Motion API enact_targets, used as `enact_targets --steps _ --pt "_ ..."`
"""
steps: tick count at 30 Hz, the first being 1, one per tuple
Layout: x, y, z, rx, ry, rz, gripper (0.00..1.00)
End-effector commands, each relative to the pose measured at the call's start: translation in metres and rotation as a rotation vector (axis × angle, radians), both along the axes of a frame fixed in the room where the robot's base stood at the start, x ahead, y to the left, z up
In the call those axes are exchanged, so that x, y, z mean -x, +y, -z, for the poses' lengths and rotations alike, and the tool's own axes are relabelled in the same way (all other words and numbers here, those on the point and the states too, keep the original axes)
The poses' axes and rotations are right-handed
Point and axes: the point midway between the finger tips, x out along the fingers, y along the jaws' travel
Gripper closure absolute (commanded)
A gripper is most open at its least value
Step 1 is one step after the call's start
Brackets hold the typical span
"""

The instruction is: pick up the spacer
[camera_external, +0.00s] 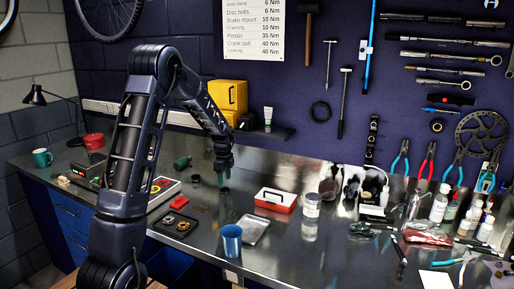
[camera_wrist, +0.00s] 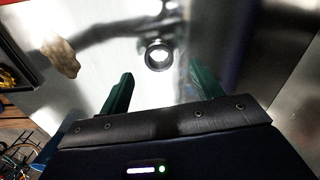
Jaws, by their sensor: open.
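The spacer looks to be the small dark ring (camera_wrist: 158,55) lying on the shiny metal bench in the wrist view, with bright metal showing through its hole. In the external view a small dark ring (camera_external: 224,189) lies on the bench just under my gripper. My gripper (camera_external: 222,178) points down above the bench, its green fingers apart. In the wrist view my gripper (camera_wrist: 158,80) is open and empty, and the ring shows beyond the fingertips, between their lines. It is not touched by either finger.
A tan lump (camera_wrist: 61,56) and a dark tray (camera_external: 174,224) lie left of the ring. A red box (camera_external: 275,200), a shallow metal tray (camera_external: 256,230) and a blue cup (camera_external: 231,240) stand to the right and front.

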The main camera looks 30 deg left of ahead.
Motion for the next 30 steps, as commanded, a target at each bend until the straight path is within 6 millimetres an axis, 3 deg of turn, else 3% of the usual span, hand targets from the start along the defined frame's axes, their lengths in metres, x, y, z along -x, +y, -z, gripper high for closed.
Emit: enact_targets --steps 9,16,17,24,30 --pt "0.001 0.0 0.04 0.0 0.002 0.0 0.36" --pt "0.001 0.0 0.043 0.0 0.0 0.0 0.36" --pt "0.001 0.0 0.043 0.0 0.0 0.0 0.38" --pt "0.001 0.0 0.043 0.0 0.0 0.0 0.84" --pt "0.001 0.0 0.042 0.0 0.0 0.0 0.84"
